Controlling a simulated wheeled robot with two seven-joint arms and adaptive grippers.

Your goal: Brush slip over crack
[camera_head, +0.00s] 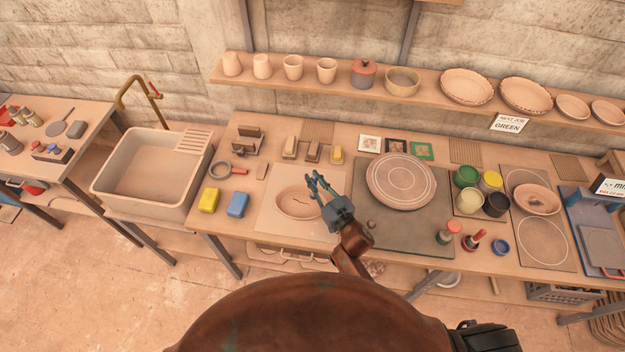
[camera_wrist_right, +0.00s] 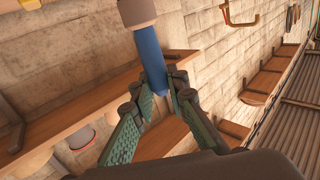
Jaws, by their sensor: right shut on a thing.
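An oval clay dish (camera_head: 291,207) with a thin dark crack line lies on a pale square board (camera_head: 270,222) in the head view. My right gripper (camera_head: 318,184) is above the dish's right edge. In the right wrist view its fingers (camera_wrist_right: 161,100) are shut on a slim blue tool (camera_wrist_right: 152,60) with a wider beige-grey end; I cannot tell whether that end is bristles. Several open pots stand to the right, among them a cream one (camera_head: 470,201), a green one (camera_head: 466,176) and a black one (camera_head: 496,206). My left gripper is not in view.
A round wheel disc (camera_head: 401,181) stands right of the board. Yellow (camera_head: 209,200) and blue (camera_head: 238,205) sponges lie to its left, by the sink (camera_head: 150,175). Red-capped bottles (camera_head: 475,240) stand near the front edge. A shelf (camera_head: 430,97) holds pottery above.

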